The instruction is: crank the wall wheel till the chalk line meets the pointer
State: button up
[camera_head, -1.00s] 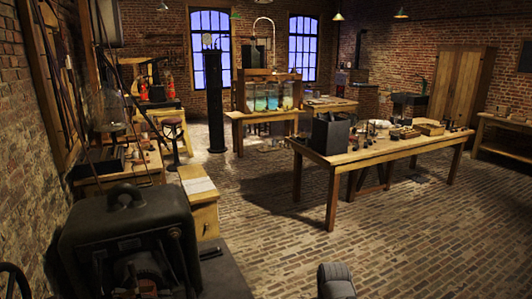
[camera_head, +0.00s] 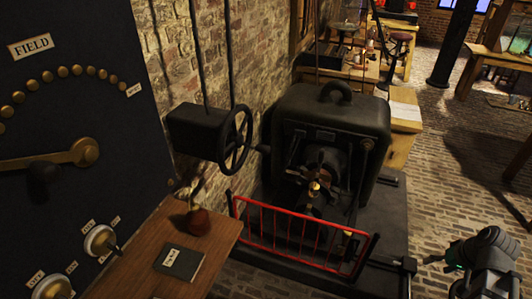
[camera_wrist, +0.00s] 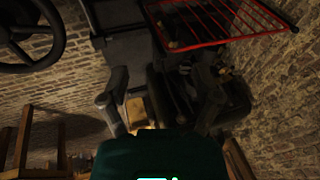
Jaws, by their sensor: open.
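The dark spoked wall wheel (camera_head: 236,140) is on the side of a black box (camera_head: 196,131) on the brick wall, left of centre in the head view. In the wrist view, part of a dark spoked wheel (camera_wrist: 58,42) shows at the upper left, cut by the frame edge. I cannot make out a chalk line or a pointer. My gripper (camera_wrist: 162,82) is open, its two fingers apart in the wrist view, and well clear of the wheel. Nothing shows held between the fingers.
A black machine (camera_head: 330,125) stands right of the wheel behind a low red railing (camera_head: 300,238). A wooden desk (camera_head: 225,226) with a dark book (camera_head: 180,262) lies below the wheel. A dark FIELD panel (camera_head: 60,110) fills the left. Brick floor (camera_head: 440,205) is open at the right.

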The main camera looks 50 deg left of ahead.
jog(key=w+a+n+y+b, duration=0.25)
jog(key=a+n, duration=0.25)
jog(key=a, duration=0.8)
jog(key=n+g+y+b, duration=0.4)
jog(key=n+g+y, duration=0.2)
jog(key=n+y, duration=0.5)
send_near(265, 150)
jog(key=w+d, duration=0.2)
jog(key=shift+d+f, duration=0.3)
jog(key=shift+d, duration=0.05)
jog(key=shift+s, duration=0.1)
jog(key=x, duration=1.3)
jog(key=shift+a+f, duration=0.2)
jog(key=shift+a, duration=0.2)
grip_shut()
